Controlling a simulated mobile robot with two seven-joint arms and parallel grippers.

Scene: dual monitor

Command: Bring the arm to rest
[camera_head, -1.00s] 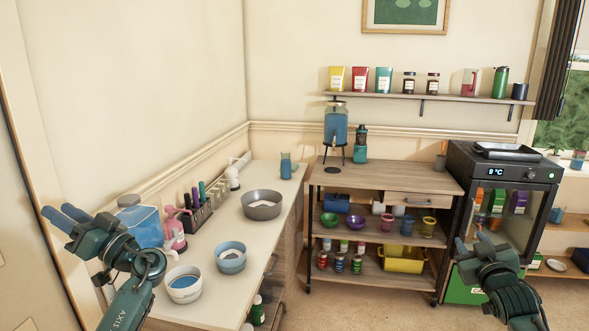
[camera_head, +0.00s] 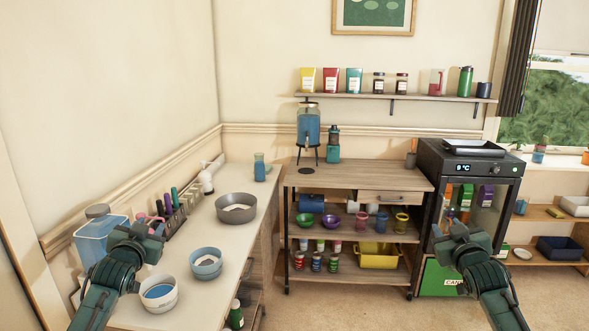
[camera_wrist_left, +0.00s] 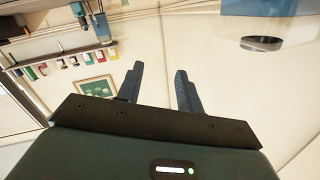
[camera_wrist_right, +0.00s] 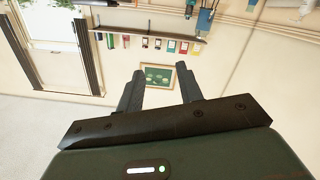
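My left gripper (camera_head: 142,229) is raised in front of the left counter in the head view, hiding part of the pink bottle behind it. In the left wrist view its two fingers (camera_wrist_left: 160,72) stand apart with nothing between them. My right gripper (camera_head: 458,231) is raised in front of the small fridge in the head view. In the right wrist view its two fingers (camera_wrist_right: 158,72) are also apart and empty. Both wrist views show walls and shelf upside down.
The left counter (camera_head: 222,259) holds bowls, a grey pan (camera_head: 236,215), a blue-filled container (camera_head: 92,241) and a bottle rack. A wooden shelf unit (camera_head: 335,175) stands at the back. The fridge (camera_head: 478,160) is at right. The floor (camera_head: 340,308) between the arms looks clear.

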